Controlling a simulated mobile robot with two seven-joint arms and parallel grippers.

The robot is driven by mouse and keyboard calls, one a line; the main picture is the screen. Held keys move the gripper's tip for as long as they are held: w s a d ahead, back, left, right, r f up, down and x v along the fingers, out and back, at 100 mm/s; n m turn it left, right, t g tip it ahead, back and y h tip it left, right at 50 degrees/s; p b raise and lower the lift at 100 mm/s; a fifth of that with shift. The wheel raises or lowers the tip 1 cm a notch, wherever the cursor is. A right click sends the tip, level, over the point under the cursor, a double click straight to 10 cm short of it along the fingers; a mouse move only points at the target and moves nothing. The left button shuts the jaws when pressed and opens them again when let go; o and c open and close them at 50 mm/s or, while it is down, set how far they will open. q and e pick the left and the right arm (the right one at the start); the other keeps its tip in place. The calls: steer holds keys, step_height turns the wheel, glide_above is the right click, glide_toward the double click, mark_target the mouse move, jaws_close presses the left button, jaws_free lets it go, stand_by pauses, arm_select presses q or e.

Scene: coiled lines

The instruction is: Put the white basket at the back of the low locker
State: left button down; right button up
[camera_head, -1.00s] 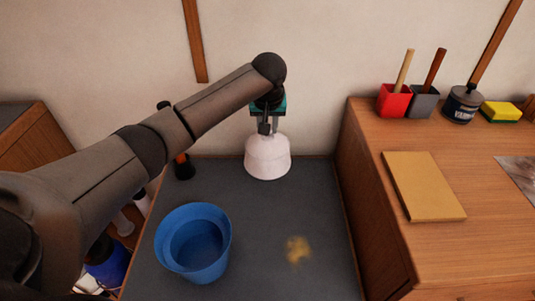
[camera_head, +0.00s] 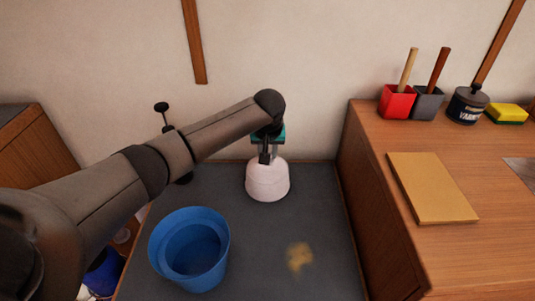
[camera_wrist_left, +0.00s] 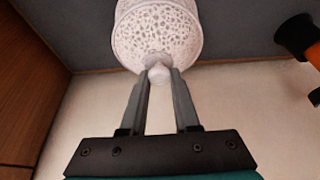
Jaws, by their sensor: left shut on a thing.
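The white basket (camera_head: 267,183) is a small round pale tub with a pierced pattern, clear in the left wrist view (camera_wrist_left: 157,35). It is upright over the back part of the dark-topped low locker (camera_head: 320,220), near the wall. I cannot tell whether its base touches the top. My left gripper (camera_head: 266,157) comes from above and is shut on the knob at the basket's top; both fingers flank the knob in the left wrist view (camera_wrist_left: 160,78). My right gripper is not in view.
A blue bucket (camera_head: 190,275) stands at the locker's front left, and a yellowish patch (camera_head: 299,257) marks its front middle. A taller wooden cabinet (camera_head: 375,195) borders the right. A black and orange object (camera_wrist_left: 296,35) stands near the wall.

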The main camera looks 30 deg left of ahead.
arm_select(q)
steer(key=shift+f, duration=0.1)
steer(key=c, duration=0.6)
jaws_free()
steer(key=shift+c, duration=0.2)
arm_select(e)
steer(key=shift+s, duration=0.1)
arm_select(q)
steer(key=shift+r, duration=0.3)
steer(key=p+v, duration=0.1)
steer(key=v, duration=0.2)
steer(key=shift+p, duration=0.4)
steer(key=p+v, duration=0.3)
steer(key=v, duration=0.5)
steer(key=shift+s+r, duration=0.2)
steer(key=shift+r, duration=0.1)
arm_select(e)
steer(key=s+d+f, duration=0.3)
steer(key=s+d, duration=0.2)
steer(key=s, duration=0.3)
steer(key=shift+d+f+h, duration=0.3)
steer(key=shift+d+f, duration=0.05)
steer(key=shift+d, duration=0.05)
